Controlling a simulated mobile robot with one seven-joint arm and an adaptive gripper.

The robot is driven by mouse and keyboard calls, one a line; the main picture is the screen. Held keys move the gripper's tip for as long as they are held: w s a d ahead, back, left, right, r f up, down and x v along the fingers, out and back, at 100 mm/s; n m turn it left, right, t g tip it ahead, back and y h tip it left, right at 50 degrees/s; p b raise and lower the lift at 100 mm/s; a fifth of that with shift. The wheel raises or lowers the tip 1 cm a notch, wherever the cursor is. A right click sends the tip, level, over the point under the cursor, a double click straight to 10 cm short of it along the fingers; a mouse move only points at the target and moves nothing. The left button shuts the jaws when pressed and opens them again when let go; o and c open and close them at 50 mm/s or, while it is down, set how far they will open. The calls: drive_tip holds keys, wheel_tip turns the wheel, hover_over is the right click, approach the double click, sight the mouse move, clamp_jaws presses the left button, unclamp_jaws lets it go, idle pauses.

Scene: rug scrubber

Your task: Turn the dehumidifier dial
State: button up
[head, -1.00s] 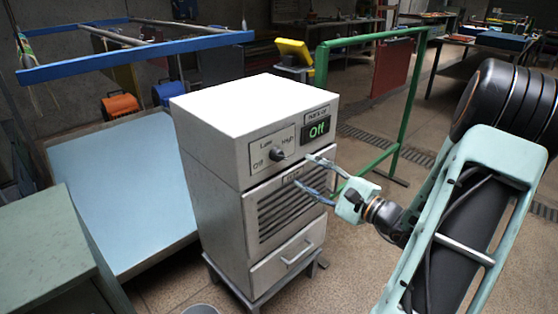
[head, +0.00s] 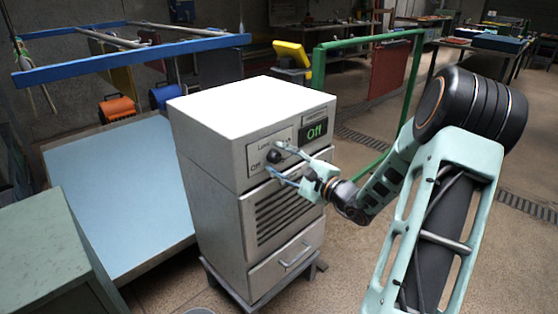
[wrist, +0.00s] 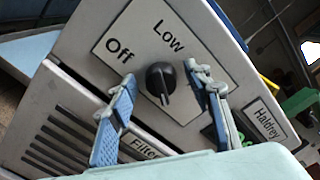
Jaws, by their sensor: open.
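The white dehumidifier (head: 205,160) is a box-shaped cabinet with a dark round dial (head: 273,155) on a pale plate on its upper front. A green-lit display (head: 314,131) reads "Off". My gripper (head: 276,160) is open at the panel. In the wrist view its blue-grey fingers (wrist: 160,76) stand on either side of the dial, with visible gaps. The right finger hides the "High" label there.
A vent grille (head: 283,212) and a drawer with a handle (head: 295,257) are below the panel. A green metal frame (head: 318,80) stands behind to the right. A light blue sloped board (head: 120,190) and a green cabinet (head: 40,250) are at left.

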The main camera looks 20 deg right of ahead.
drive_tip(key=c, duration=1.1)
drive_tip(key=shift+m, duration=0.3)
drive_tip(key=shift+c, duration=0.2)
drive_tip(key=shift+r+m+p, duration=0.15)
drive_tip(key=shift+m+p, duration=0.8)
drive_tip(key=shift+m, duration=0.05)
drive_tip(key=m+p, duration=0.2)
drive_tip(key=m, duration=0.1)
drive_tip(key=shift+r, duration=0.1)
drive_tip(key=m+p, duration=0.3)
drive_tip(key=shift+d+m, duration=0.15)
drive_tip(key=shift+m, duration=0.25)
drive_tip(key=shift+m+p, duration=0.8)
drive_tip(key=shift+m, duration=0.4)
drive_tip(key=shift+f, duration=0.2)
